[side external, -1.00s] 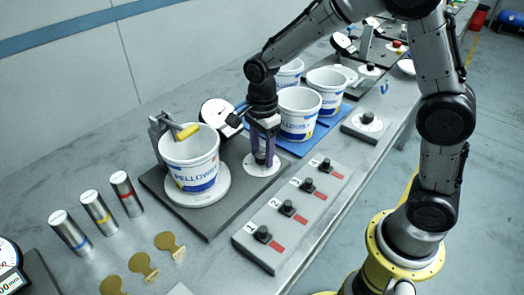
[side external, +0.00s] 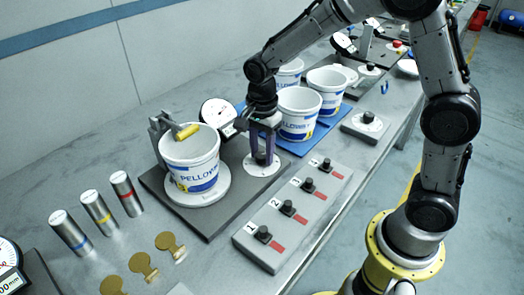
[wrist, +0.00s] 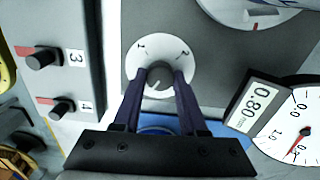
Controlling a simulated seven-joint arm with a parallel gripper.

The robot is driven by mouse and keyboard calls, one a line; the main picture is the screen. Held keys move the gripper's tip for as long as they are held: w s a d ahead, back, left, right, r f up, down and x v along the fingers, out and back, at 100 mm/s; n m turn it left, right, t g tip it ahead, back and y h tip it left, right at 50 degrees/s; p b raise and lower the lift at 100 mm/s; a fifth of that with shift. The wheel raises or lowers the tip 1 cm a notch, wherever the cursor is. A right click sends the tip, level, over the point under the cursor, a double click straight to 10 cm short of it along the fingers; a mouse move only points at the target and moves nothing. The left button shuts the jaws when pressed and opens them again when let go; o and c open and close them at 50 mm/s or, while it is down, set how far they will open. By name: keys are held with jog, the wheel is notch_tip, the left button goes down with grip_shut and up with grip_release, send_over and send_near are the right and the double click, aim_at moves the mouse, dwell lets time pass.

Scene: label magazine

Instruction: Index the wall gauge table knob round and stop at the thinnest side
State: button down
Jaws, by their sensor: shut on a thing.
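My gripper (side external: 262,158) is shut on the black knob of the wall gauge table. In the wrist view, my gripper (wrist: 158,74) has one finger on each side of the knob (wrist: 157,82). The knob stands on a white numbered dial (wrist: 140,62), with 1 and 2 readable; other marks are hidden. A white bucket (side external: 190,150) with a blue and yellow label sits upright on the round white turntable (side external: 222,188). A yellow roller (side external: 187,132) is at its rim. The gauge readout (wrist: 257,105) shows 0.80, beside a round gauge face (wrist: 297,125) with a red needle.
A grey block (side external: 290,215) with several numbered black knobs and red marks lies close in front. Other buckets (side external: 298,112) stand on a blue mat behind my gripper. Metal cylinders (side external: 97,208) and brass discs (side external: 140,263) lie at the left.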

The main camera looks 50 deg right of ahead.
jog(key=n, duration=0.4)
jog(key=shift+n, duration=0.4)
jog(key=n, duration=0.3)
jog(key=shift+w+r+n, duration=0.1)
jog(key=shift+n, duration=0.2)
jog(key=n, duration=0.8)
jog(key=shift+a, duration=0.1)
jog(key=n, duration=0.4)
jog(key=shift+n, duration=0.3)
jog(key=n, duration=0.3)
jog(key=shift+n, duration=0.4)
jog(key=n, duration=0.4)
jog(key=shift+a, duration=0.1)
jog(key=shift+n, duration=2)
